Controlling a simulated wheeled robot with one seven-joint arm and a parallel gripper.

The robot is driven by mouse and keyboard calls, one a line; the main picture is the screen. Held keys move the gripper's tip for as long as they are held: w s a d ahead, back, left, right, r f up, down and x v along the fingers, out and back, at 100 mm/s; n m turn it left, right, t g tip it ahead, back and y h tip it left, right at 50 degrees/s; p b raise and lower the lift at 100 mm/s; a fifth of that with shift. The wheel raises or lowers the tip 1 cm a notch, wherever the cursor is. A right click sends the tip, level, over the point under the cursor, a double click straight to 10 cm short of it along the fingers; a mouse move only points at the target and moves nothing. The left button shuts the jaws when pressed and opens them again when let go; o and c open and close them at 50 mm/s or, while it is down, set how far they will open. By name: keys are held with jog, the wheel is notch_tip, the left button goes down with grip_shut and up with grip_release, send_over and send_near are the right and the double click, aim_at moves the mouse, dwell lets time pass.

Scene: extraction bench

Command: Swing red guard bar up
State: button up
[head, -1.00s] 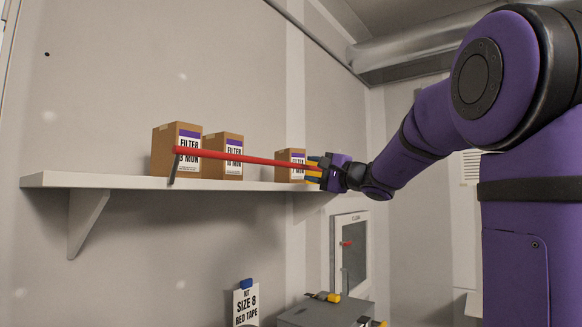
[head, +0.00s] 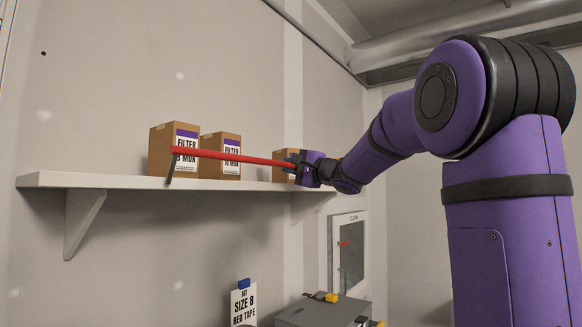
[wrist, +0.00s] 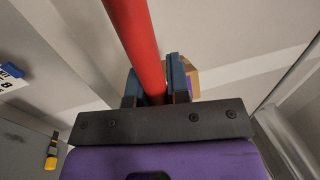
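The red guard bar (head: 235,158) runs along the front of the shelf, nearly level, just above the shelf's front edge. My gripper (head: 293,162) is at the bar's right end. In the wrist view the bar (wrist: 136,40) passes between the two fingers (wrist: 154,88), which lie close against both sides of it. The gripper appears shut on the bar. The fingers' contact is partly hidden by the bar and the gripper's body.
Cardboard filter boxes (head: 220,148) stand on the white shelf (head: 110,182) behind the bar. Below are a sign reading size 8 red tape (head: 243,305) and a grey cabinet (head: 315,314) with yellow-ended items on top. The wall above the shelf is clear.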

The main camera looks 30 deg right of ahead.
grip_shut()
jog(key=shift+w+a+f+g+h, duration=0.15)
jog(key=shift+w+g+h, duration=0.2)
jog(key=shift+g, duration=0.4)
jog(key=shift+w+a+r+g+h, duration=0.15)
jog(key=shift+w+g, duration=0.25)
jog(key=shift+g, duration=0.4)
jog(key=shift+w+a+f+g+h, duration=0.15)
jog(key=shift+w+g+h, duration=0.2)
jog(key=shift+g, duration=0.4)
jog(key=shift+w, duration=0.1)
jog(key=o, duration=0.7)
grip_release()
jog(key=v, duration=1.1)
jog(key=shift+f, duration=0.1)
